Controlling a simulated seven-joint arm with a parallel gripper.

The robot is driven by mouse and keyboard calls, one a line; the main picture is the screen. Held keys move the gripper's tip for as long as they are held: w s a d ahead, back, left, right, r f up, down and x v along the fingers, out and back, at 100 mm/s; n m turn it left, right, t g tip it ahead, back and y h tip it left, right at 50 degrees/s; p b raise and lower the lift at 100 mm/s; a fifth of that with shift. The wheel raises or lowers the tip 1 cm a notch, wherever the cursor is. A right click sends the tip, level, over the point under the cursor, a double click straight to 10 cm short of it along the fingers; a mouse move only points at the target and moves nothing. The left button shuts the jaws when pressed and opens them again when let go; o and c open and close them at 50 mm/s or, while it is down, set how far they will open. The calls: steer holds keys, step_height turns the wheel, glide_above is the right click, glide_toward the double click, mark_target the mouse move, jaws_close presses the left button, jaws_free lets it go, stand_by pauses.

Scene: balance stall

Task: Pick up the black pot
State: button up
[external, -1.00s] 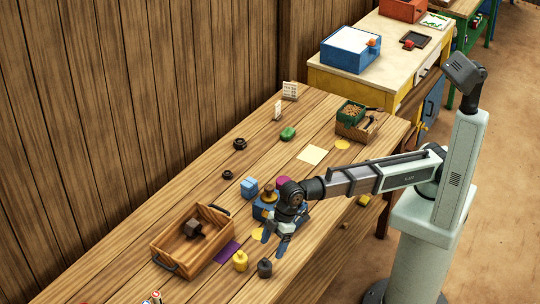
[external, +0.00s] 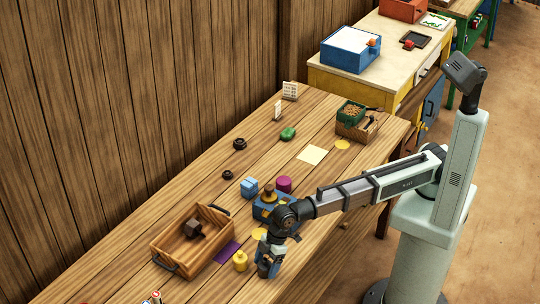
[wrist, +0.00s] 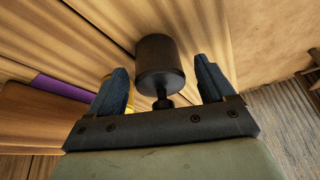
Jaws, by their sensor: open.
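The black pot (wrist: 158,58) is a dark cylinder with a narrow knob. In the wrist view it lies between the two blue fingers of my gripper (wrist: 161,68), with a visible space on each side. My gripper is open around it and does not hold it. In the external view my gripper (external: 266,264) is low over the near edge of the table, and the fingers hide most or all of the pot.
A yellow pot (external: 240,262) stands close left of my gripper. A purple square (external: 227,252) and a wooden tray (external: 160,251) with a brown block (external: 193,229) lie farther left. A blue stand (external: 262,208), a blue cube (external: 249,187) and a magenta cylinder (external: 284,184) are behind.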

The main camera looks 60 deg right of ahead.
steer(key=shift+a+f, duration=0.25)
steer(key=shift+f, duration=0.3)
steer(key=c, duration=1.3)
steer(key=shift+o, duration=0.2)
steer(key=shift+r, duration=0.15)
